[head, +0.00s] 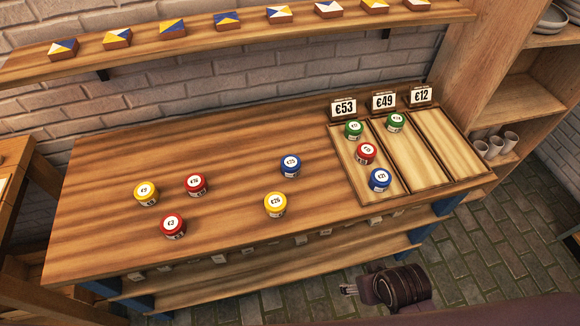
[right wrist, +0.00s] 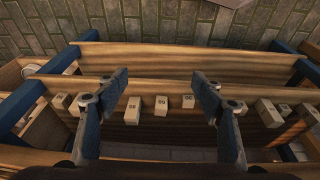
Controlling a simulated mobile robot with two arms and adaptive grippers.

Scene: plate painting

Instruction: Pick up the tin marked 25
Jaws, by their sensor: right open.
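A blue tin (head: 290,167) on the middle of the table has a white lid label that seems to read in the twenties, possibly 25; the last digit is too small to be sure. A yellow tin (head: 275,205) just in front of it seems to read 26. My right gripper (head: 348,290) is low in front of the table, well apart from the tins. In the right wrist view the right gripper (right wrist: 161,82) is open and empty, with small white blocks on a shelf beyond it. My left gripper is not in view.
Another yellow tin (head: 146,193) and two red tins (head: 195,185) (head: 173,225) stand at left. A divided tray (head: 410,158) at right has price signs and holds several tins; its right compartment is empty. A wall shelf (head: 235,36) with small blocks runs above the table.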

